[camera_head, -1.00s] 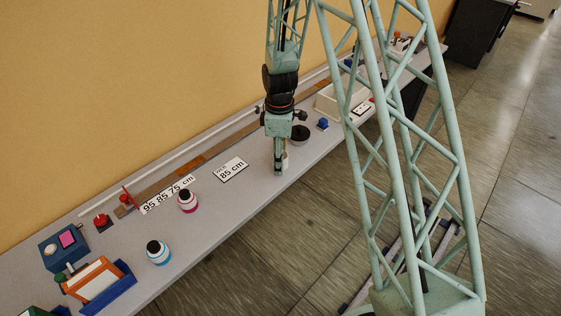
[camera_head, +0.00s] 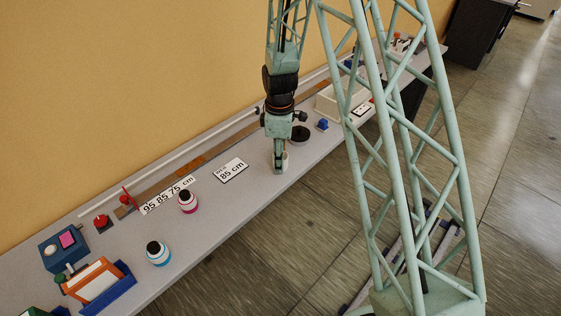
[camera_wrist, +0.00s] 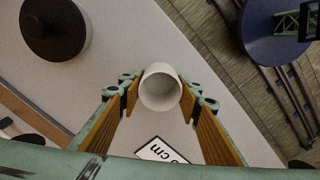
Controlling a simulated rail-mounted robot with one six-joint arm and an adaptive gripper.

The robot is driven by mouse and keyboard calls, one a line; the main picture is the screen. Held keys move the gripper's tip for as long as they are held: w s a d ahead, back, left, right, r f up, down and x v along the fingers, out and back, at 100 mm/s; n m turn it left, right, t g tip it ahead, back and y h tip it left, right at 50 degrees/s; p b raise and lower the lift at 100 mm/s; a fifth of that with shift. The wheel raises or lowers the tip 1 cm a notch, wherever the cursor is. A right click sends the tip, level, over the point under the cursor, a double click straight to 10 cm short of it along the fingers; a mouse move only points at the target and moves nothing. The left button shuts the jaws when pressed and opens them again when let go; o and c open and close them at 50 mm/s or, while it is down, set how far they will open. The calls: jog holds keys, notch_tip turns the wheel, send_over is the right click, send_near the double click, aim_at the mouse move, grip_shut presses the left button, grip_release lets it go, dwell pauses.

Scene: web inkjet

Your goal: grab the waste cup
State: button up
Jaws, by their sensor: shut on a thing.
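The waste cup is a small white round cup (camera_wrist: 160,88), seen from above in the wrist view with its open mouth facing the camera. My gripper (camera_wrist: 158,100) has its two orange-padded fingers on either side of the cup, shut on it. In the head view the cup (camera_head: 285,160) shows as a pale rim beside my gripper (camera_head: 279,168), which points straight down over the grey bench. The cup looks upright; whether its base touches the bench cannot be told.
A dark round lidded object (camera_head: 300,133) stands just behind the cup. A white "85 cm" card (camera_head: 231,170) lies to the left. Bottles with magenta (camera_head: 188,201) and blue (camera_head: 158,252) bands stand farther left. The bench's front edge is close on the right.

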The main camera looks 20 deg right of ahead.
jog(key=shift+r, duration=0.1)
jog(key=shift+r+p, duration=0.35)
jog(key=shift+r, duration=1.35)
jog(key=s+a+r, duration=0.1)
jog(key=s, duration=1.5)
jog(key=shift+a+r, duration=0.2)
jog(key=shift+a, duration=0.15)
jog(key=shift+w, duration=0.15)
